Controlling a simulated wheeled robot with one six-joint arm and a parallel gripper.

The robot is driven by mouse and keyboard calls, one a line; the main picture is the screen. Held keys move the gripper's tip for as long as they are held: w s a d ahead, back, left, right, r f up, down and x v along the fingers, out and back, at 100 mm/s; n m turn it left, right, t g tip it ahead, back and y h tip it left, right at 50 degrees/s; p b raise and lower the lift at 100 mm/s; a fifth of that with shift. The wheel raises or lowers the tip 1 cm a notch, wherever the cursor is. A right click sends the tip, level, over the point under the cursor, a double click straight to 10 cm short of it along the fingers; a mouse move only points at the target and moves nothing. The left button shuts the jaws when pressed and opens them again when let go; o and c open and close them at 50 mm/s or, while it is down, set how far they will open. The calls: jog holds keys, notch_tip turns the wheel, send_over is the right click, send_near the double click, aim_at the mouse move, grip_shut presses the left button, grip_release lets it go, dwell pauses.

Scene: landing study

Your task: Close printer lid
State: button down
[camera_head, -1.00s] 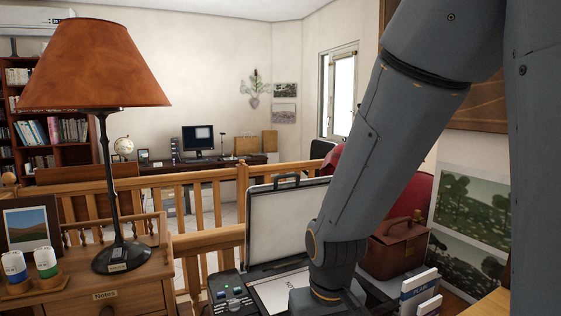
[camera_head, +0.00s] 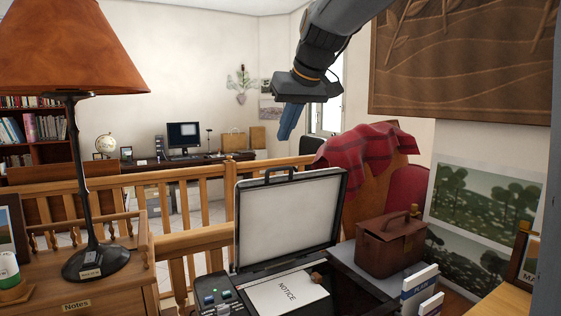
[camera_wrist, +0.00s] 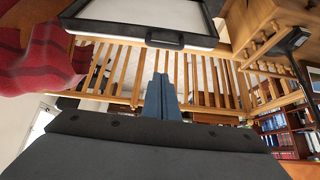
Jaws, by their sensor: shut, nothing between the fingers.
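The printer lid (camera_head: 288,217) stands raised at the back of the printer, its pale inner face toward me and a dark handle on its top edge. A paper marked NOTICE (camera_head: 287,292) lies on the printer bed under it, with a small brown object at the paper's far right corner. The control panel (camera_head: 222,300) is at the left. My gripper (camera_head: 286,136) is shut and empty, pointing down, above the lid in the picture and apart from it. In the wrist view the blue fingers (camera_wrist: 161,97) are together, and the lid's handle edge (camera_wrist: 166,40) shows beyond them.
A lamp (camera_head: 75,45) stands on a wooden cabinet at the left. A wooden railing (camera_head: 195,238) runs behind the printer. A brown case (camera_head: 390,247), a chair with a red checked cloth (camera_head: 365,150) and upright cards (camera_head: 418,290) are at the right.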

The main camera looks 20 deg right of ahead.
jog(key=p+x, duration=0.2)
jog(key=x, duration=0.1)
jog(key=p+x, duration=0.1)
jog(key=x, duration=0.3)
jog(key=shift+s+f+p, duration=0.1)
jog(key=shift+f+p, duration=0.3)
jog(key=shift+f, duration=0.1)
jog(key=shift+s+d+f, duration=0.2)
jog(key=shift+s+f, duration=0.15)
jog(key=shift+s, duration=0.3)
jog(key=shift+f, duration=0.1)
